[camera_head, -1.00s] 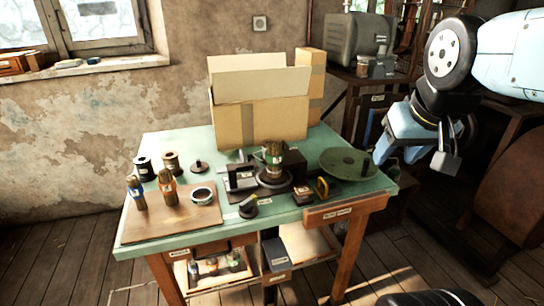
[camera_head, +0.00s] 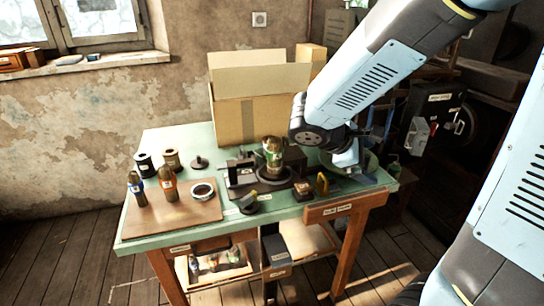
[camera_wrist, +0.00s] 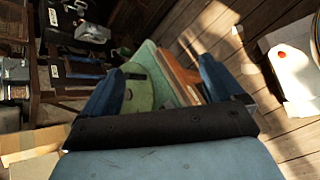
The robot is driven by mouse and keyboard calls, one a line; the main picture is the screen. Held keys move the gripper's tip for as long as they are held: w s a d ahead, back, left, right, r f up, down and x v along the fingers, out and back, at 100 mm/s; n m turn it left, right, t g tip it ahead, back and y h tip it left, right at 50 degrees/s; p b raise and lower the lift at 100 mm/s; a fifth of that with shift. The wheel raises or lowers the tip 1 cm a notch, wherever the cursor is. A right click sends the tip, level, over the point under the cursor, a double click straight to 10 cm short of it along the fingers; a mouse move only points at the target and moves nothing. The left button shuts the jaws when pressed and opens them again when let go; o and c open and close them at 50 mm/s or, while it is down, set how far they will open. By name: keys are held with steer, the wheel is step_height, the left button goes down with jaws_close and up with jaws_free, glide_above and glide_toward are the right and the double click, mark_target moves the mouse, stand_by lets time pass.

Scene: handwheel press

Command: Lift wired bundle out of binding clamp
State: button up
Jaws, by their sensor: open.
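The wired bundle (camera_head: 273,152), brown with a green band, stands upright in the dark binding clamp (camera_head: 272,183) at the middle of the green table. My gripper (camera_head: 352,172) is over the table's right part, to the right of the bundle and apart from it. In the wrist view my gripper (camera_wrist: 163,82) shows two blue fingers spread wide with nothing held between them. The table's green corner and wooden drawer front show beyond the fingers. The bundle and clamp cannot be made out in the wrist view.
A wooden board (camera_head: 190,212) at the left holds two banded bundles and a ring. Spools stand behind it. An open cardboard box (camera_head: 250,110) stands behind the clamp. A green disc (camera_head: 372,167) is partly hidden by my gripper. Small tools lie along the front.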

steer(key=w+a+f+n+t+h, duration=0.1)
steer(key=w+a+f+n+t, duration=0.3)
steer(key=w+a+n+t, duration=0.45)
steer(key=n+t+y, duration=0.5)
steer(key=n, duration=0.6)
glide_toward(273, 151)
steer(key=shift+m, duration=0.25)
steer(key=x, duration=0.7)
steer(key=shift+a+f, duration=0.15)
steer(key=shift+f, duration=0.05)
steer(key=shift+x, duration=2.85)
steer(key=shift+s+r, duration=0.1)
steer(key=c, duration=1.1)
